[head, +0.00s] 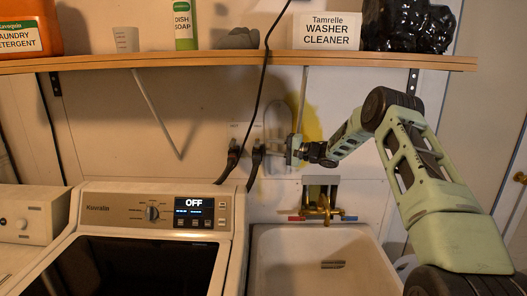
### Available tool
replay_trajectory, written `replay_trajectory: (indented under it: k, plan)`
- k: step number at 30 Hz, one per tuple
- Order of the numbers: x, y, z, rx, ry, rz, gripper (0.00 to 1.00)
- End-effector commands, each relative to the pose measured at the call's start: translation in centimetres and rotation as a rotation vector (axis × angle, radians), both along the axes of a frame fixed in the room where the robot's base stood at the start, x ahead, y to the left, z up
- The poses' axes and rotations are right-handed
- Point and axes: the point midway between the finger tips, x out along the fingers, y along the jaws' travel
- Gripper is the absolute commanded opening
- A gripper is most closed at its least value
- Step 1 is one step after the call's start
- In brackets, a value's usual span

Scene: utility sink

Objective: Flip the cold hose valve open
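A wall outlet box (240,130) sits above and behind the washer, with two dark hose connections side by side, a left one (233,154) and a right one (257,153). Which is the cold valve cannot be told at this size, nor the positions of the valve levers. My gripper (290,149) is at the wall just right of the right connection, coming in from the right. Its fingers are small and dim, partly merged with the box area, so contact and finger opening cannot be made out.
A wooden shelf (200,61) with bottles and boxes runs above my arm. A black cable (264,75) hangs down in front of the box. Below are the washer (150,212), the sink (285,262) and its brass faucet (322,207) with red and blue handles.

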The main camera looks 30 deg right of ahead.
Motion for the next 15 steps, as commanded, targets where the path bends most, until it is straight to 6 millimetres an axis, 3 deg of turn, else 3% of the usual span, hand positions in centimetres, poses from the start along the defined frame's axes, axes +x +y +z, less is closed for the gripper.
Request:
replay_trajectory:
  k: [9, 15]
  plan:
    - [-6.2, -4.3, -0.4, -0.002, 0.001, -0.003, 0.31]
    - [-8.9, -6.2, -0.3, -0.001, 0.0, -0.002, 0.31]
